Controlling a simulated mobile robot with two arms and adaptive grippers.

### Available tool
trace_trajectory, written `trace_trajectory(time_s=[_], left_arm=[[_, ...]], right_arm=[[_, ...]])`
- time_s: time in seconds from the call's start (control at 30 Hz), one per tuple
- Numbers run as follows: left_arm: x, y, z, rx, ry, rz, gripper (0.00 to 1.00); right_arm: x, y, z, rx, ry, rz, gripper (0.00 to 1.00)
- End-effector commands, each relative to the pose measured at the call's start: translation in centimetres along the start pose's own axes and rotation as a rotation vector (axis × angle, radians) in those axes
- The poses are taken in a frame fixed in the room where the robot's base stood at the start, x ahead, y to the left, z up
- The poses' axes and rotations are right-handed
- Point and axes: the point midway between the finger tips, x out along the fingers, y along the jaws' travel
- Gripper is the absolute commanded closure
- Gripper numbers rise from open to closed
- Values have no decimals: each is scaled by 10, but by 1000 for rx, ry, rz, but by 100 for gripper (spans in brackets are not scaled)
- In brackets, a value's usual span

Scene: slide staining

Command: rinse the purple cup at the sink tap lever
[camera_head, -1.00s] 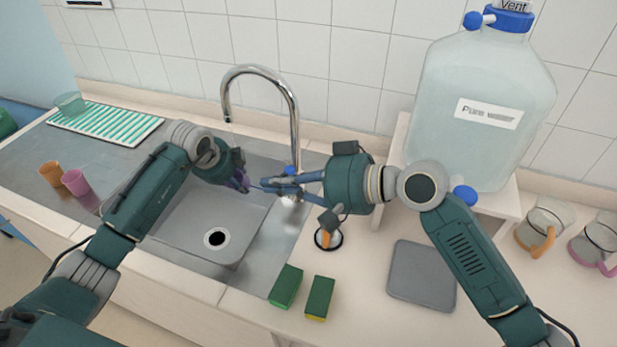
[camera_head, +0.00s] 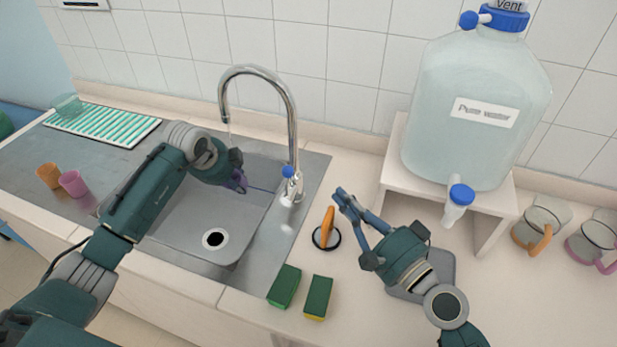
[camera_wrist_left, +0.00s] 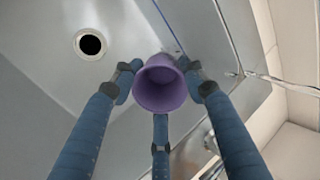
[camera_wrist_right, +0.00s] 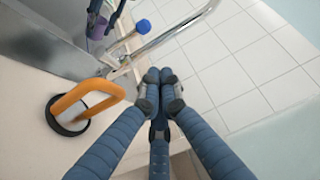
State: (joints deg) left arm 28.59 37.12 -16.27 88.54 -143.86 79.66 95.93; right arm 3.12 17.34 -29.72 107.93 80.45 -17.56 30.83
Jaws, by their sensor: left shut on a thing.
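The purple cup (camera_wrist_left: 160,85) is held by my left gripper (camera_wrist_left: 160,80), with fingers around it, over the sink basin (camera_head: 205,215). In the head view the cup (camera_head: 239,181) is mostly hidden by the hand. The tap (camera_head: 293,115) arches over the basin, and its blue-tipped lever (camera_head: 288,172) is at the base on the right. A faint thin streak like water shows below the spout. My right gripper (camera_head: 342,196) is away from the lever, beside the orange-handled round thing (camera_head: 328,230). Its fingertips are together and empty in the right wrist view (camera_wrist_right: 160,85).
A large water jug (camera_head: 475,120) stands on a white stand (camera_head: 500,215) at right. Two sponges (camera_head: 302,290) lie at the front counter edge. Orange and pink cups (camera_head: 62,180) and a striped mat (camera_head: 100,124) are at left. Two handled jugs (camera_head: 565,235) stand far right.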

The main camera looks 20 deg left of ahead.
Motion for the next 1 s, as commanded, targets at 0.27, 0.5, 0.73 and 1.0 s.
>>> trace_trajectory(time_s=[0.27, 0.5, 0.73, 1.0], left_arm=[[0, 0, 0, 0, 0, 0, 84], [0, 0, 0, 0, 0, 0, 84], [0, 0, 0, 0, 0, 0, 84], [0, 0, 0, 0, 0, 0, 84]], right_arm=[[62, -2, 1, 1, -3, -2, 100], [84, 0, 24, 3, -4, 1, 100], [89, 0, 30, 1, -3, 2, 100], [90, 0, 31, 1, -4, 1, 100]])
